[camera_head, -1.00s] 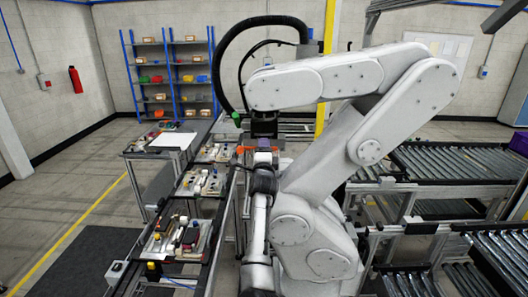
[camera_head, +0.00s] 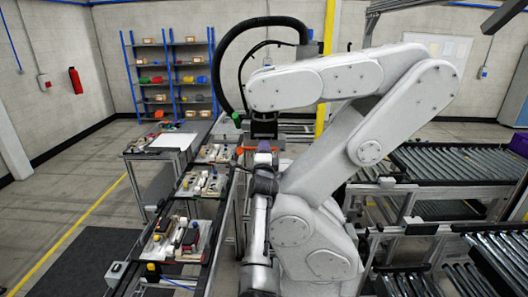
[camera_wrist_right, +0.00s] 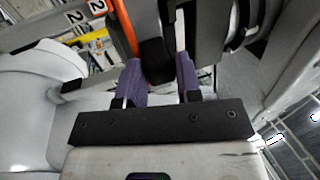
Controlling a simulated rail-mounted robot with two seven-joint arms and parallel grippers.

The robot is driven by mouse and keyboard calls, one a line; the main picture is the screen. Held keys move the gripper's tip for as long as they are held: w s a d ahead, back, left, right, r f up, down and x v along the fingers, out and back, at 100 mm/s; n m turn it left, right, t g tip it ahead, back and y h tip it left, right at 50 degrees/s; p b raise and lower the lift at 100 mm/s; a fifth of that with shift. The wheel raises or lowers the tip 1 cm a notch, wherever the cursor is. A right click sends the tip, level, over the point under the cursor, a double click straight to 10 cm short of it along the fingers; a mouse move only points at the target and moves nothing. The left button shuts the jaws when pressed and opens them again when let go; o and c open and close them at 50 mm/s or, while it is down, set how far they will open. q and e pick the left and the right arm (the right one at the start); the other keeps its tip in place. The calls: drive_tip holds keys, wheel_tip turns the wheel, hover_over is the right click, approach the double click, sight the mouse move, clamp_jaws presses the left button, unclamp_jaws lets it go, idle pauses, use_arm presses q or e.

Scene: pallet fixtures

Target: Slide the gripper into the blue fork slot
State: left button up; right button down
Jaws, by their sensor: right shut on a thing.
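My right gripper (camera_wrist_right: 158,82) has purple-blue fingers on a black bar in the right wrist view. The fingers are shut on a dark block (camera_wrist_right: 157,62). In the head view my right gripper (camera_head: 264,157) is small, below the dark tool flange (camera_head: 263,127) of the large white arm. An orange part (camera_wrist_right: 125,28) runs close by the left finger in the wrist view. It also shows beside the fingers in the head view (camera_head: 245,150). I cannot make out a blue fork slot apart from the purple-blue fingers. My left gripper is not in view.
The large white jointed arm (camera_head: 320,80) with a black hose stands close around the gripper. Pallet fixtures (camera_head: 182,240) with loose parts line the left. Roller conveyors (camera_head: 440,165) lie at the right. A blue shelf (camera_head: 170,75) stands at the back. The floor at left is clear.

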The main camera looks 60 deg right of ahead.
drive_tip(key=shift+r, duration=0.25)
drive_tip(key=shift+s+a+r, duration=0.1)
drive_tip(key=shift+a, duration=0.1)
drive_tip(key=s+a+p, duration=0.2)
drive_tip(key=s+a, duration=0.2)
drive_tip(key=a, duration=0.3)
drive_tip(key=shift+f+p, duration=0.35)
drive_tip(key=shift+f, duration=0.05)
idle(1.0)
drive_tip(key=shift+s, duration=0.1)
